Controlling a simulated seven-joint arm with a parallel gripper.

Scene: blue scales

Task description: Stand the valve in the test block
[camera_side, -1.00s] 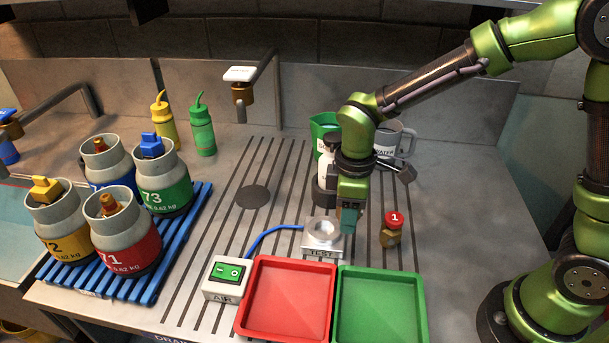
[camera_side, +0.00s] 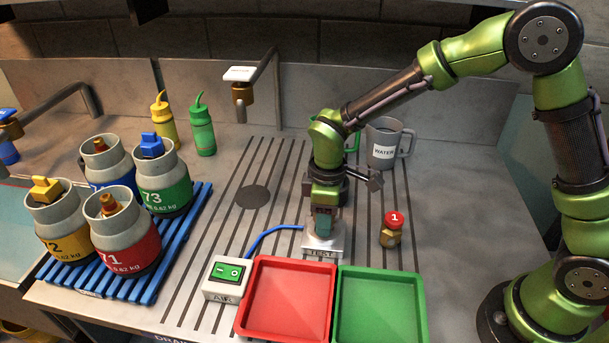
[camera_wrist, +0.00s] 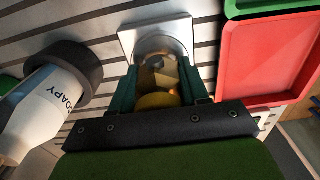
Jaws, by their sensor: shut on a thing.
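My gripper (camera_side: 322,230) points down over the test block (camera_side: 322,250), in front of the arm's wrist. In the wrist view my gripper (camera_wrist: 160,72) has its two teal fingers shut on a brass valve with a yellow part (camera_wrist: 158,100). The valve lines up with the round socket of the pale test block (camera_wrist: 130,38). I cannot tell whether it is seated in the socket or just above it. In the side view the fingers hide the held valve. Another brass valve with a red cap marked 1 (camera_side: 393,228) stands upright on the counter, right of the block.
A red tray (camera_side: 247,300) and a green tray (camera_side: 422,320) lie in front of the block. The air switch box (camera_side: 227,279) is at left. A grey water mug (camera_side: 382,145) stands behind. A soapy bottle (camera_wrist: 45,105) is close beside my gripper. Several gas cylinders stand on a blue pallet (camera_side: 190,225).

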